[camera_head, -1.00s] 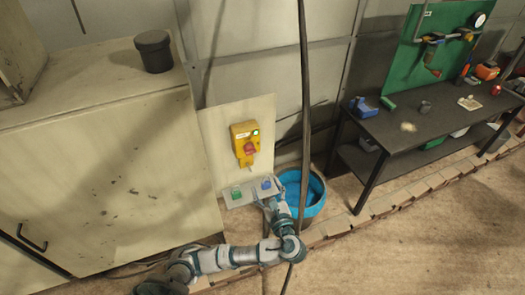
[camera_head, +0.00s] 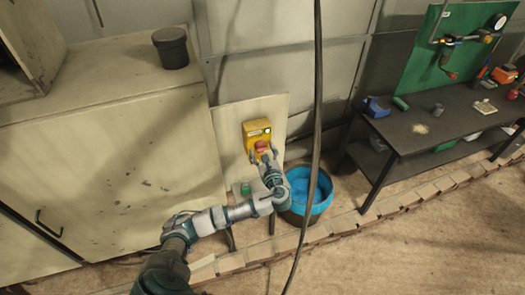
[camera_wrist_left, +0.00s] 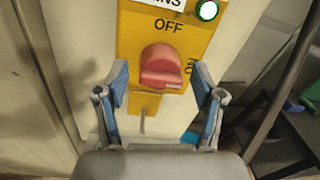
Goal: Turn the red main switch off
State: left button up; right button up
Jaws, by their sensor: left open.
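The red main switch (camera_head: 261,147) sits on a yellow box (camera_head: 256,130) on an upright pale board. In the left wrist view the red switch (camera_wrist_left: 162,68) is a chunky knob on the yellow plate, with "OFF" printed above it and sideways "ON" at its right. A lamp with a green rim (camera_wrist_left: 207,10) shows at the plate's top right. My left gripper (camera_head: 263,155) is just in front of the switch. In the left wrist view its open fingers (camera_wrist_left: 162,82) stand either side of the knob, apparently apart from it. My right gripper is out of view.
A dark cable (camera_head: 317,100) hangs just right of the board. A blue-lined bucket (camera_head: 318,190) stands below right. A green piece (camera_head: 245,188) is low on the board. A cabinet (camera_head: 110,150) stands left and a dark workbench (camera_head: 430,130) right.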

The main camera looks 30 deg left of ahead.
pick_arm(q)
jog(key=c, duration=1.1)
